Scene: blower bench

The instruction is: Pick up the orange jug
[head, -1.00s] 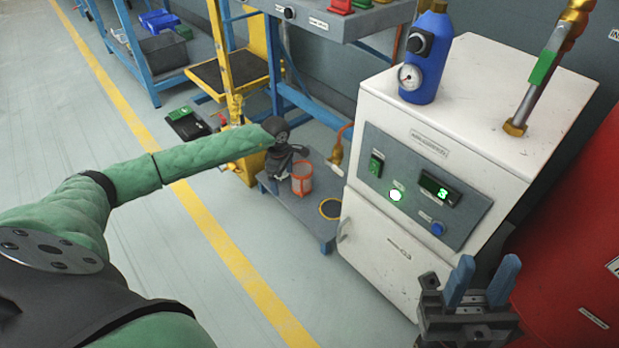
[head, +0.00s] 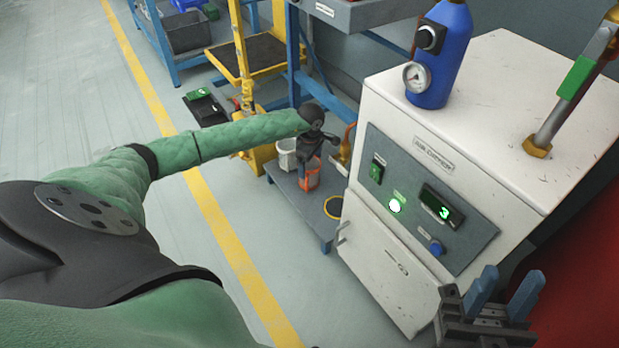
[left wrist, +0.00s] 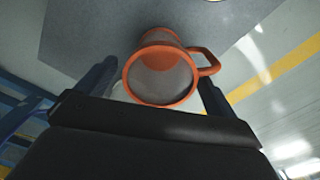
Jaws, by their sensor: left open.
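The orange jug (head: 310,180) stands on a low grey platform (head: 290,196). In the left wrist view the jug (left wrist: 158,52) shows its orange rim, grey inside and a handle toward the right. My left gripper (head: 311,160) is open, above and over the jug, partly hiding it in the head view. In the left wrist view its two blue fingers lie on either side of the jug, the right one close below the handle. Whether either touches the jug I cannot tell. My right gripper (head: 503,292) is open and empty at the lower right, before the white cabinet.
A whitish container (head: 286,155) stands close to the left of the jug. A black disc with a yellow ring (head: 334,207) lies on the platform. The white cabinet (head: 390,262) stands right of it, and a yellow trolley (head: 257,62) behind. The floor at left is clear.

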